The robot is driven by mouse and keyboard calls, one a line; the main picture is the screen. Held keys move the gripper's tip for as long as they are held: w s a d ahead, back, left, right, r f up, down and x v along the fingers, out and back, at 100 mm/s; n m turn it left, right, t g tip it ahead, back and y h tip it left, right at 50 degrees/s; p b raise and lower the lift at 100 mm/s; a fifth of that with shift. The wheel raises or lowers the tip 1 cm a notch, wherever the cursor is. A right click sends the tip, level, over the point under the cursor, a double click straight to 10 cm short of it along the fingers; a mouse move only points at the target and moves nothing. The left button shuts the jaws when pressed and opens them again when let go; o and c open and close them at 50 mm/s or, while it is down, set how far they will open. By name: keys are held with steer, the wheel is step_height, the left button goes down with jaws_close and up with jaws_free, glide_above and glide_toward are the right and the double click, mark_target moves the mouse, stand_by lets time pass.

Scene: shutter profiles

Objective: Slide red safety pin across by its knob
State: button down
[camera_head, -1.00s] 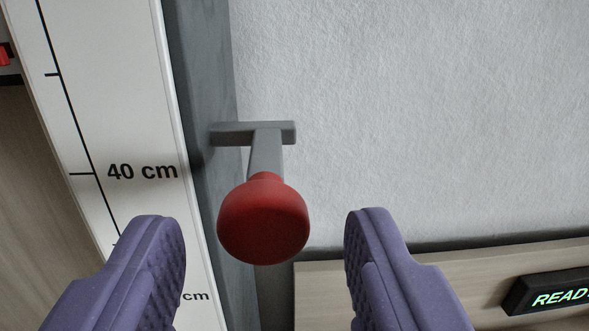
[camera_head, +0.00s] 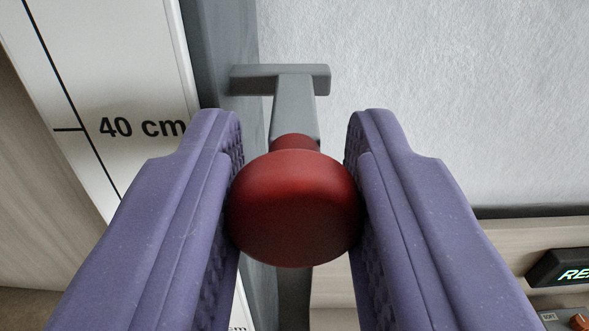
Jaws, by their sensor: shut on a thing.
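The red knob (camera_head: 293,210) of the safety pin sits in the middle of the view on a grey stem (camera_head: 294,108). The stem comes off a short grey crossbar (camera_head: 280,78) beside the dark grey upright post. My gripper (camera_head: 293,190) has its two purple padded fingers on the left and right sides of the knob, shut on it. The fingertips reach past the knob to about the lower stem. The pin's lower part behind the knob is hidden.
A white measuring board (camera_head: 110,75) marked 40 cm stands at the left. The dark grey post (camera_head: 222,45) runs beside it. A white textured panel (camera_head: 430,100) fills the right. A lit green display (camera_head: 565,270) is at the lower right, above an orange part (camera_head: 580,322).

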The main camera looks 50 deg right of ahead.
steer(key=w+a, duration=0.1)
steer(key=w+a+p, duration=0.1)
steer(key=w, duration=0.1)
steer(key=shift+w+a, duration=0.1)
steer(key=shift+a, duration=0.15)
steer(key=shift+r, duration=0.1)
steer(key=c, duration=1.1)
jaws_free()
steer(key=shift+o, duration=1.3)
steer(key=shift+w+a, duration=0.1)
steer(key=v, duration=0.8)
